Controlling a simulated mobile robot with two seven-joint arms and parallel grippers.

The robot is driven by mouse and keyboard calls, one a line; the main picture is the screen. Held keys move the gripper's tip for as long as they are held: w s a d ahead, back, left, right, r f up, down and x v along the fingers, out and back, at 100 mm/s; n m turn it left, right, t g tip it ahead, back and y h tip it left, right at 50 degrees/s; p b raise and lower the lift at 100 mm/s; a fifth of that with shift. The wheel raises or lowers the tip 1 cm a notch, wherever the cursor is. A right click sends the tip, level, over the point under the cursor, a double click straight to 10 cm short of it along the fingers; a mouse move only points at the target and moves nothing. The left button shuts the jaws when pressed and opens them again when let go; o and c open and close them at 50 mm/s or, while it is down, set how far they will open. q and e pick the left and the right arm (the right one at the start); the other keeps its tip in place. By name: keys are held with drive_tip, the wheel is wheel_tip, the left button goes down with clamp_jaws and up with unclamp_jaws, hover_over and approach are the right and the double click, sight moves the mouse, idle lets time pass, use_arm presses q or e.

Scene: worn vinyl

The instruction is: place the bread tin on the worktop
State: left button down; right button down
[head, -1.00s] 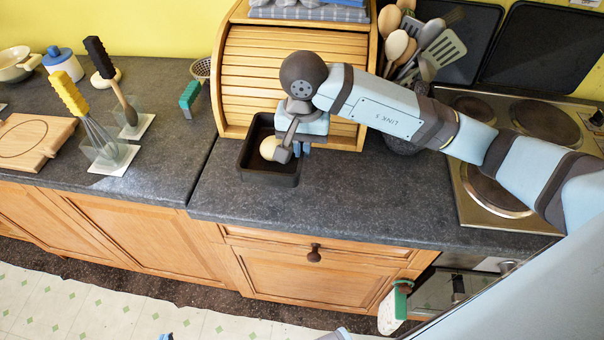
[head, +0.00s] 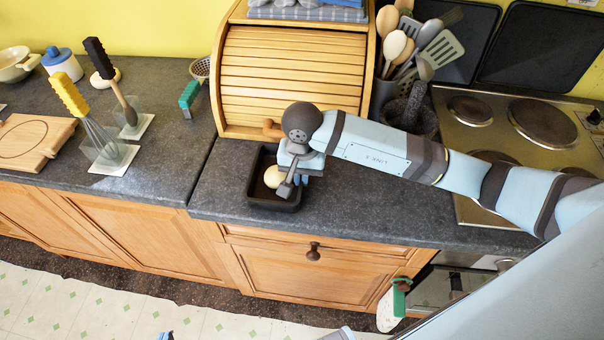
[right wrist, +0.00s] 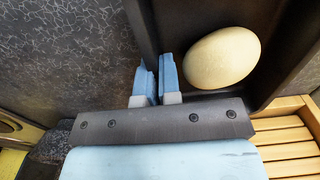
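The bread tin (head: 273,204) is a dark rectangular tin with a pale rounded lump (head: 272,177) inside. It is over the worktop (head: 400,205), near the front edge and upright; I cannot tell whether it touches the surface. My right gripper (head: 290,186) is at the tin's right wall. In the right wrist view, the blue fingers (right wrist: 156,82) sit on either side of the tin's wall (right wrist: 146,28), closed on it, with the pale lump (right wrist: 222,57) just beside them. Only a small blue tip of my left gripper (head: 165,336) shows at the bottom edge.
A wooden roll-top bread bin (head: 290,75) stands behind the tin. A utensil pot (head: 385,95), a stone mortar (head: 412,115) and the hob (head: 470,150) are to the right.

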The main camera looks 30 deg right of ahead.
drive_tip(key=shift+f, duration=0.1)
drive_tip(key=c, duration=1.7)
unclamp_jaws()
drive_tip(key=shift+f, duration=0.1)
drive_tip(key=o, duration=0.4)
drive_tip(key=shift+r, duration=0.2)
wheel_tip(320, 180, up, 12)
drive_tip(key=shift+b, duration=0.7)
